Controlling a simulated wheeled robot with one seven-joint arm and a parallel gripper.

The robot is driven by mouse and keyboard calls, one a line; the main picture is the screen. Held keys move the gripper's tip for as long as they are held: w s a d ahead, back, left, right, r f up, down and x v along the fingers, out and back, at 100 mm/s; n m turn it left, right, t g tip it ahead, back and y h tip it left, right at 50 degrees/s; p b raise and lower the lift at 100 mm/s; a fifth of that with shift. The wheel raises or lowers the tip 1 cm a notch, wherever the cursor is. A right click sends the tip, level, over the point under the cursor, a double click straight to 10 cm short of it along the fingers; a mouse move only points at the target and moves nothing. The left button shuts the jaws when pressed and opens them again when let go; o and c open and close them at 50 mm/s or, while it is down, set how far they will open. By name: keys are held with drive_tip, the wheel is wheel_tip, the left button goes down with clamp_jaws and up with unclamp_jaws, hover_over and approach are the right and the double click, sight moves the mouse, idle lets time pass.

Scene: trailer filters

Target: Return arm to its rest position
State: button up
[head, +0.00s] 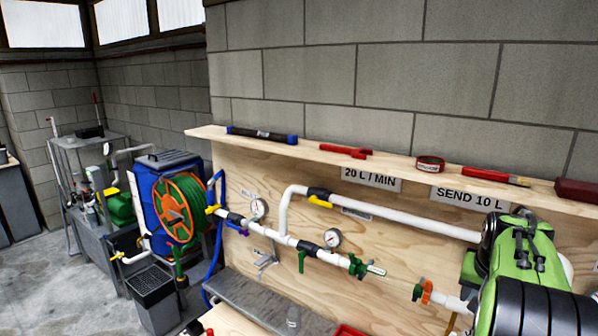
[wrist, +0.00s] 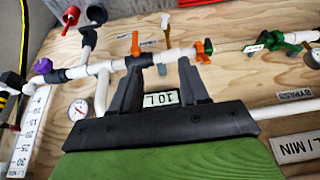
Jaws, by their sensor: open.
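In the wrist view my gripper (wrist: 159,68) has its two dark fingers spread apart, with nothing held between them. Beyond the fingers run a white pipe (wrist: 107,67) and an orange valve handle (wrist: 135,44); I cannot tell the exact gap to them. A "10 L" label (wrist: 161,98) shows between the fingers on the plywood. In the head view my green and black arm fills the lower right, in front of the panel, and hides part of the piping. My fingers cannot be made out there.
The plywood panel (head: 235,165) carries white pipes (head: 385,217), gauges (head: 332,238) and valves. Its top shelf holds a blue-ended tool (head: 262,135) and several red items. A hose reel (head: 176,213) stands left. Open concrete floor (head: 45,285) lies at far left.

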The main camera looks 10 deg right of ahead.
drive_tip(key=s+a+r+n+t+y+b, duration=0.1)
drive_tip(key=s+a+n+t+y+b, duration=0.2)
drive_tip(key=a, duration=1.7)
drive_tip(key=s+a+f+n+b, duration=0.2)
drive_tip(key=s+a+f+n, duration=0.4)
drive_tip(key=s+a, duration=0.6)
drive_tip(key=shift+a+f+g, duration=0.2)
drive_tip(key=shift+a+g, duration=0.1)
drive_tip(key=shift+a, duration=0.15)
drive_tip(key=shift+s, duration=0.2)
drive_tip(key=shift+w, duration=0.1)
